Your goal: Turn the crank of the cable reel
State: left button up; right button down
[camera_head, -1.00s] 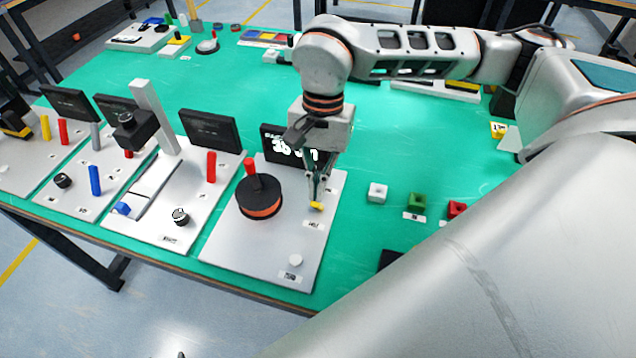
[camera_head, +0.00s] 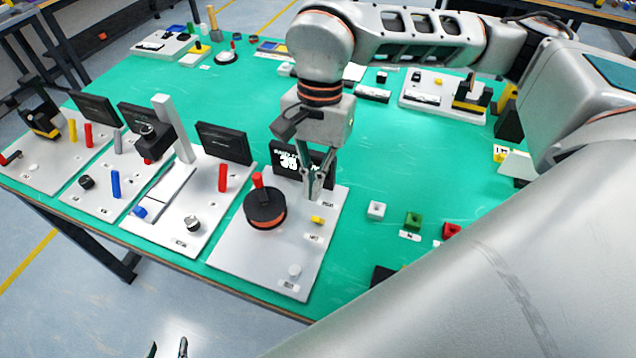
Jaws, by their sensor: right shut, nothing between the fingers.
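The cable reel (camera_head: 263,210) is a black disc with an orange band, on a grey board (camera_head: 235,250) at the front of the table. Its red crank knob (camera_head: 257,181) stands upright on the reel's far edge. My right gripper (camera_head: 313,196) points down over the board, right of the reel and clear of the knob. Its fingers are shut and empty, just behind a yellow part (camera_head: 317,220). My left gripper (camera_head: 167,349) shows only as two separated fingertips at the bottom edge, in front of the table.
A black screen (camera_head: 290,160) stands behind the reel, partly hidden by my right gripper. A white knob (camera_head: 294,271) sits at the board's front. White (camera_head: 376,209), green (camera_head: 413,220) and red (camera_head: 451,231) blocks lie to the right. Other boards fill the left.

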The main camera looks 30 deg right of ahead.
aim_at(257, 177)
jog(key=k+j, duration=0.65)
jog(key=k, duration=0.25)
